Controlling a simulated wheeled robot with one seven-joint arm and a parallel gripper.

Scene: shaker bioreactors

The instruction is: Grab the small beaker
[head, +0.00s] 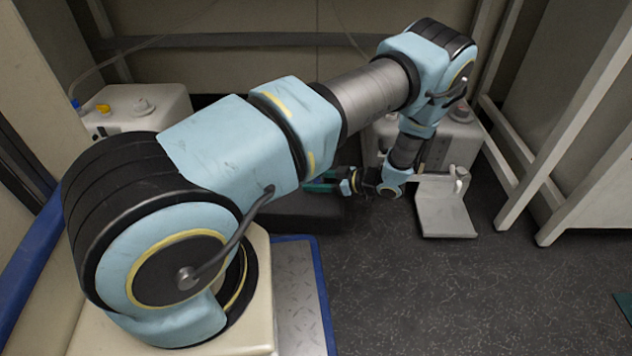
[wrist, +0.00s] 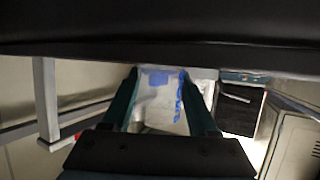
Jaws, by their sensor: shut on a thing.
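A small whitish, translucent beaker (wrist: 160,105) with blue markings shows in the wrist view. It sits between the two teal fingers of my gripper (wrist: 160,82), which is shut on it. The beaker's lower part is hidden behind the gripper body. In the head view my gripper (head: 322,184) is low near the back, pointing left, and I cannot make out the beaker there.
A dark box or ledge (head: 290,215) lies just below my gripper. A pale container (head: 455,145) stands behind the forearm, and another (head: 150,105) stands at the back left. A pale L-shaped plate (head: 445,212) is right of the gripper.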

